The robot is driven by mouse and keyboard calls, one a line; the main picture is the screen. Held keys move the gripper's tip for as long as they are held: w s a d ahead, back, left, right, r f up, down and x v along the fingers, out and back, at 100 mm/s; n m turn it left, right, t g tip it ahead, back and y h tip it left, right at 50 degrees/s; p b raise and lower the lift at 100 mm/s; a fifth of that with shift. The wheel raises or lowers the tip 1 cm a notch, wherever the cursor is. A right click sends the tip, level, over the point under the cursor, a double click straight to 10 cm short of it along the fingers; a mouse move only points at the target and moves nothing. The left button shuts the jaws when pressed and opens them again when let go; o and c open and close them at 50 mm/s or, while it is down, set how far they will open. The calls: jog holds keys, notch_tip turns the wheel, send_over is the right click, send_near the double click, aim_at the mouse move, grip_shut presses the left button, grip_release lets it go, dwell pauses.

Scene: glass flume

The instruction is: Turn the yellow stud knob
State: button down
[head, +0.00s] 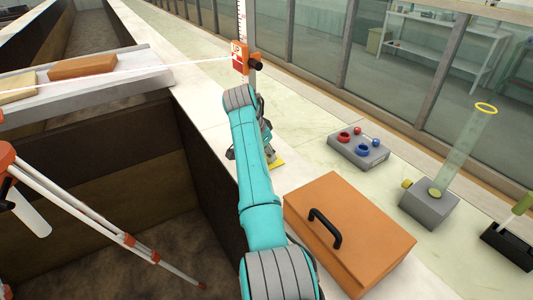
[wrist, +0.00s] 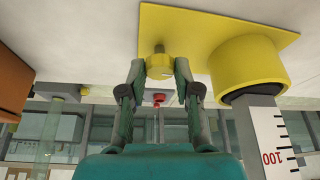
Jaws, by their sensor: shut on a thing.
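The yellow stud knob (wrist: 159,66) is a small round knob on a stud, set on a flat yellow plate (wrist: 182,30). In the wrist view my gripper (wrist: 160,72) has one finger on each side of the knob and is shut on it. A thick yellow collar (wrist: 245,70) sits beside the knob on the same plate, around the foot of a scale staff (wrist: 275,140). In the head view a corner of the yellow plate (head: 277,164) shows past my turquoise arm. The knob and my fingertips are hidden there.
A orange case (head: 370,245) with a black handle lies near my arm. A grey block with red and blue rings (head: 372,158) and a grey box with a clear tube (head: 430,210) stand to the right. An orange instrument (head: 240,60) is on the staff. A deep channel opens left.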

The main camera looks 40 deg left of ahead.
jog(key=c, duration=0.8)
grip_release()
jog(key=v, duration=1.2)
